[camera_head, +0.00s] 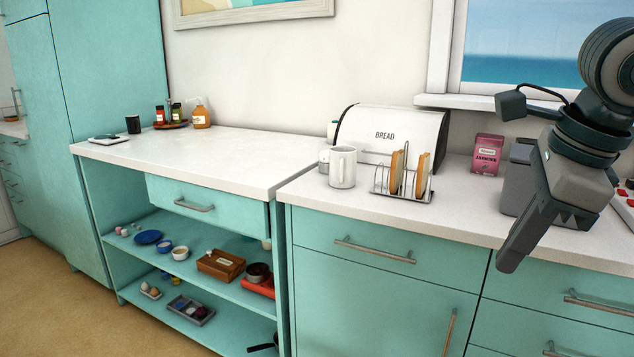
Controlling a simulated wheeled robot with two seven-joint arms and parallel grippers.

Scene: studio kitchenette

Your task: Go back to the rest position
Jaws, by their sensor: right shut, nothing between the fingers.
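My right gripper (508,262) is at the right of the head view. It hangs down in front of the counter's front edge, with its fingers pointing down and to the left. Its jaws are shut with nothing in them. Behind it, a grey box-shaped thing (517,180) on the counter is partly hidden by the gripper and wrist. My left gripper is not in the head view.
A white mug (342,168), a toast rack (401,183) with two slices, a bread bin (390,133) and a pink box (487,154) stand on the right counter (465,213). The left counter (220,153) is mostly bare. Shelves below hold dishes. The floor (62,300) at left is clear.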

